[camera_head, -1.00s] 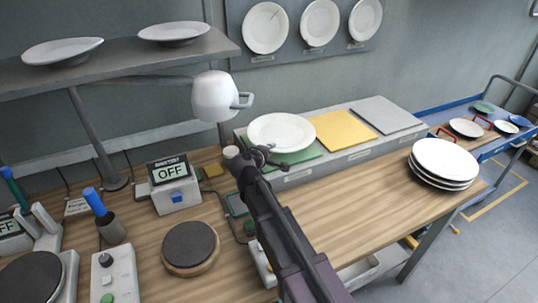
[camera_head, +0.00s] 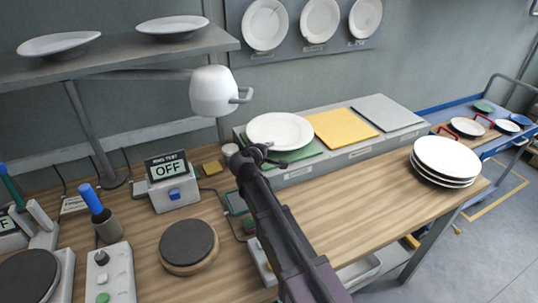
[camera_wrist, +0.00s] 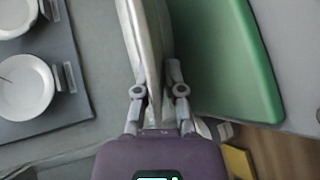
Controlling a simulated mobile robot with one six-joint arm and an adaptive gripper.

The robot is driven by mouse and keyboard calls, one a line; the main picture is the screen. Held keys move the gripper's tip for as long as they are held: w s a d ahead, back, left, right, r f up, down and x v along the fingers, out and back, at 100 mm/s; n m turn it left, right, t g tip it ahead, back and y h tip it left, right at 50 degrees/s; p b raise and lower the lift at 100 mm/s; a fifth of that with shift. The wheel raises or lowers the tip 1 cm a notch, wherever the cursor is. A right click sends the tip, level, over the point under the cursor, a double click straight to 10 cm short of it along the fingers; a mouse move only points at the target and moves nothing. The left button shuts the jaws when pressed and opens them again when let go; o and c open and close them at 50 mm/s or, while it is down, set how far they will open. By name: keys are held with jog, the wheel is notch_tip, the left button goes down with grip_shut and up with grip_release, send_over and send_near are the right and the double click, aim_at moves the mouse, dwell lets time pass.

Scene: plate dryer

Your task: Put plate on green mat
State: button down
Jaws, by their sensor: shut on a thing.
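The white plate (camera_head: 280,131) is over the green mat (camera_head: 302,156) on the raised grey shelf behind the table. My gripper (camera_head: 264,153) is at the plate's near-left edge. In the wrist view, the fingers of my gripper (camera_wrist: 158,80) are shut on the rim of the plate (camera_wrist: 138,35), which shows edge-on. The green mat (camera_wrist: 225,60) is close beside it there. The plate hides much of the mat in the head view. I cannot tell whether the plate touches the mat.
A yellow mat (camera_head: 341,128) and a grey mat (camera_head: 386,112) lie to the right. A stack of white plates (camera_head: 445,159) stands at the table's right. The wooden tabletop (camera_head: 345,200) is clear in the middle.

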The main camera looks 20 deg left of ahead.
jog(key=shift+f+b, duration=0.45)
jog(key=shift+f, duration=0.25)
jog(key=c, duration=1)
grip_release()
jog(key=shift+f, duration=0.1)
jog(key=shift+s+r, duration=0.15)
jog(key=shift+r, duration=0.05)
jog(key=p+v, duration=0.4)
jog(key=v, duration=0.7)
jog(key=shift+s+a+r, duration=0.1)
jog(key=shift+s, duration=0.25)
